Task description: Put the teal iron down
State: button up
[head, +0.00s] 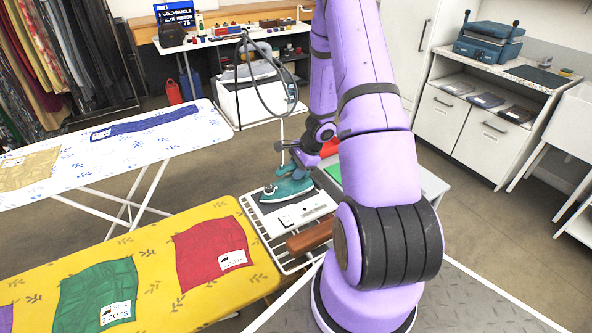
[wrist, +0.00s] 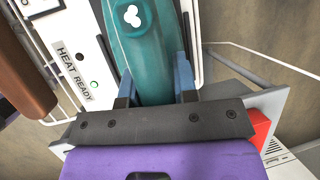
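The teal iron (head: 288,188) is at the wire rack (head: 262,226) at the end of the yellow ironing board. In the wrist view the iron (wrist: 148,50) runs up the middle, with white marks on its top. My gripper (head: 298,168) is over it, and its blue fingers (wrist: 155,85) press against both sides of the teal body. A white panel (wrist: 82,75) marked HEAT READY, with a green light, lies beside the iron. Whether the iron's sole touches the surface below is hidden.
The yellow ironing board (head: 150,265) carries red and green cloths. A brown rounded block (head: 309,236) lies on the rack. A white patterned board (head: 115,150) stands behind. A grey-white table (head: 432,188) is right of my arm. A cord hangs above the iron.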

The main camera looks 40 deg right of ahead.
jog(key=o, duration=0.5)
jog(key=shift+c, duration=0.2)
jog(key=shift+r, duration=0.1)
jog(key=v, duration=1.2)
jog(key=s+a+r+n, duration=0.1)
jog(key=a+r+n, duration=0.9)
jog(key=a+r, duration=0.85)
jog(key=s+a+r+n+t+h, duration=0.1)
jog(key=s+a+r+n, duration=0.3)
jog(key=s, duration=0.4)
jog(key=s+a+r+n+t+h, duration=0.1)
jog(key=s+a+r+n+h, duration=0.1)
jog(key=s+a+r+n, duration=0.3)
jog(key=s+r+n, duration=0.2)
jog(key=s+r, duration=0.1)
jog(key=r, duration=0.1)
jog(key=shift+s+h, duration=0.3)
jog(key=shift+s, duration=0.1)
